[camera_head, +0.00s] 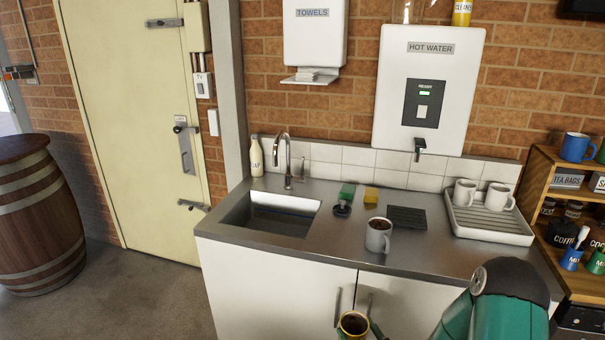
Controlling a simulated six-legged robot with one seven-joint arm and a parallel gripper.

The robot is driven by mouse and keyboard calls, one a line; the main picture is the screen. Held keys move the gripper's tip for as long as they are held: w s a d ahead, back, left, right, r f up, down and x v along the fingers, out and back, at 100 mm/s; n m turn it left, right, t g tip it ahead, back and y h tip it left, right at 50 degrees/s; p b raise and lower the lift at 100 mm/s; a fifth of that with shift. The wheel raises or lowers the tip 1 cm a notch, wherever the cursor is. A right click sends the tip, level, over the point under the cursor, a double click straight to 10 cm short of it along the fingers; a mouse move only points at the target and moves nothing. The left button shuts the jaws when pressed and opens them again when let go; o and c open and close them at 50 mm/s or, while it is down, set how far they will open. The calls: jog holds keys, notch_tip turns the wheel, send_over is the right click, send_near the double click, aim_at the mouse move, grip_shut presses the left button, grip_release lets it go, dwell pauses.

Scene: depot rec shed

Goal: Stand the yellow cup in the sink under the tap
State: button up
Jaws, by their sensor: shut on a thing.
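The yellow cup (354,325) is at the bottom edge of the picture, in front of the cabinet doors. Dark contents show inside it, and its lower part is cut off. My gripper (359,331) is shut on the cup, with parts of its fingers visible at the cup's sides. The steel sink (284,202) is set into the left end of the counter, and its basin looks empty. The tap (288,154) stands behind the sink, its spout curving over the back of the basin. The cup is apart from the sink, nearer me and to its right.
A drying tray (487,226) holds two mugs. A bottle (256,158) stands left of the tap.

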aim_at(355, 323)
jog(key=f+m+h, duration=0.1)
jog(key=w+f+m+h, duration=0.1)
jog(key=f+h, duration=0.1)
jog(key=shift+w+m+t+h, duration=0.1)
jog(key=shift+m+t+h, duration=0.2)
jog(key=shift+t, duration=0.1)
jog(key=h, duration=0.1)
jog(key=m+h, duration=0.1)
jog(key=shift+w+d+f+m+h, duration=0.2)
jog(key=shift+w+m+h, duration=0.1)
jog(key=shift+w, duration=0.1)
jog(key=shift+d, duration=0.1)
jog(key=shift+a, duration=0.25)
